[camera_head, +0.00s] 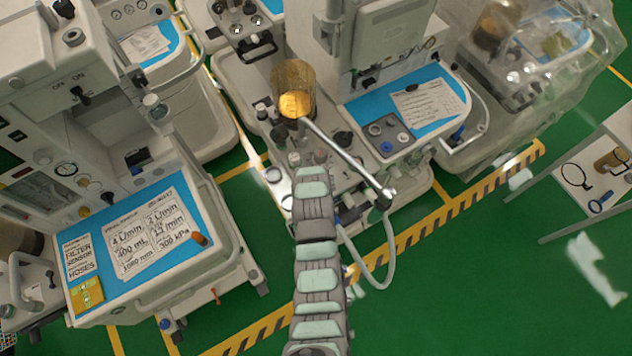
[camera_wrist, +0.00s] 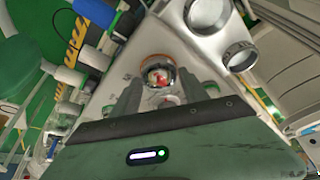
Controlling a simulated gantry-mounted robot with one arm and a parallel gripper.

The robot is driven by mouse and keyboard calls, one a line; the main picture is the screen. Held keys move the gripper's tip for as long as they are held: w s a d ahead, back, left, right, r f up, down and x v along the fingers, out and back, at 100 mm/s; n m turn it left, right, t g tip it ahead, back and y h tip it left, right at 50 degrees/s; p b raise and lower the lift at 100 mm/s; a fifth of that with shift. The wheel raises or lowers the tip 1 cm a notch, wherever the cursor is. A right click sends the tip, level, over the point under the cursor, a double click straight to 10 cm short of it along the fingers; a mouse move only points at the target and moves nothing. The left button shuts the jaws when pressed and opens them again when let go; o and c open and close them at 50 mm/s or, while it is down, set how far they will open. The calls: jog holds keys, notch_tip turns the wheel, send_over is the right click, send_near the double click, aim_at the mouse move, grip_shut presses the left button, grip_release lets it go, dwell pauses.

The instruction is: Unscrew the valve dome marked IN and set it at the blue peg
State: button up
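In the wrist view, a small clear round dome (camera_wrist: 157,72) with red and white inside sits in a ring on a pale cart top. My gripper (camera_wrist: 160,92) is open, with one grey finger on each side of the near edge of this dome. I cannot tell whether the fingers touch it. No IN marking is readable. In the head view, my arm covers the gripper and the dome. A grey plate (camera_head: 388,137) with several small round pegs lies on the middle cart's blue worktop (camera_head: 432,88). One peg (camera_head: 386,147) looks bluish.
Two round metal-rimmed ports (camera_wrist: 240,56) stand right of the dome. In the head view, an amber canister (camera_head: 294,92) and a metal tube (camera_head: 345,155) stand close to my arm. Another cart (camera_head: 150,260) is on the left. Green floor is free at lower right.

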jog(key=c, duration=0.9)
jog(key=o, duration=0.7)
jog(key=c, duration=0.6)
jog(key=shift+c, duration=0.2)
jog(key=shift+r, duration=0.15)
jog(key=shift+r+p, duration=1)
jog(key=shift+r, duration=1.35)
